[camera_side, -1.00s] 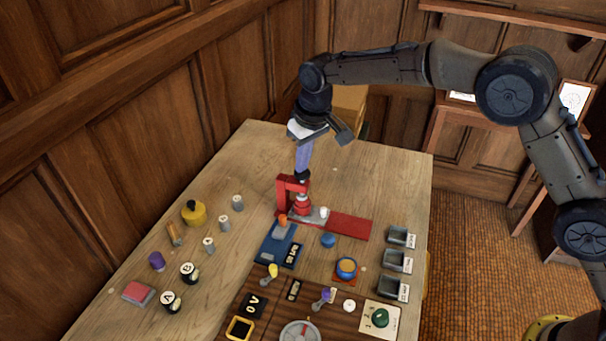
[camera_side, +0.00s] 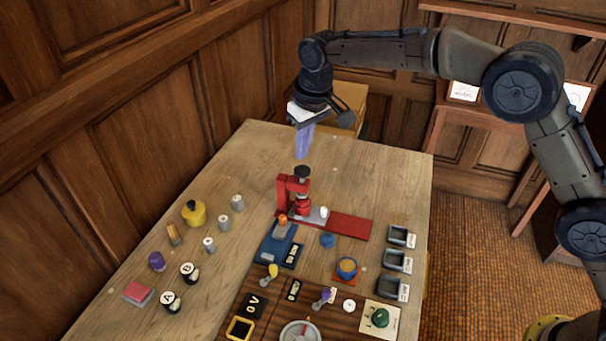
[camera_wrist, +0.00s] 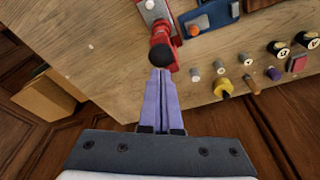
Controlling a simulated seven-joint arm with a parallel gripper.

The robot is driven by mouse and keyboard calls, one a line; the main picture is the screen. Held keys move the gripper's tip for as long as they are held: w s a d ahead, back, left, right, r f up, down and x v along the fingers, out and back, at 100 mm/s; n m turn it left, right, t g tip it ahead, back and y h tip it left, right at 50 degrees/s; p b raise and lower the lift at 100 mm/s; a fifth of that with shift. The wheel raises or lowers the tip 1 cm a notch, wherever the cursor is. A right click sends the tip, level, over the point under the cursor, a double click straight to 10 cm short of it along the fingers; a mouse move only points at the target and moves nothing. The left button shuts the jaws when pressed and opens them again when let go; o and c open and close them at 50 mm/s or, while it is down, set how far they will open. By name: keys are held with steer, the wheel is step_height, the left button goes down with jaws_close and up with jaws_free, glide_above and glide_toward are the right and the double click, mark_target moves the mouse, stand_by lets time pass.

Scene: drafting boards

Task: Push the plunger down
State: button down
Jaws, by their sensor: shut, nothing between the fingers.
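The plunger is a black knob (camera_side: 302,171) on top of a red press (camera_side: 285,191) that stands on a red base strip (camera_side: 349,225). In the wrist view the black knob (camera_wrist: 162,55) shows just past the fingertips, with the red press body (camera_wrist: 163,32) behind it. My gripper (camera_side: 302,156) has purple fingers pointing down and shut together, with nothing between them. In the side view its tips are a little above the knob, with a small gap. In the wrist view the fingertips (camera_wrist: 160,72) appear close to the knob's edge.
A blue device (camera_side: 275,244) with an orange knob stands in front of the press. Several small weights, a yellow container (camera_side: 194,213) and lettered cylinders are at left. Grey trays (camera_side: 395,261) are at right. The wooden table behind the press is clear.

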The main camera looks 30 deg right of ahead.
steer(key=shift+r, duration=2)
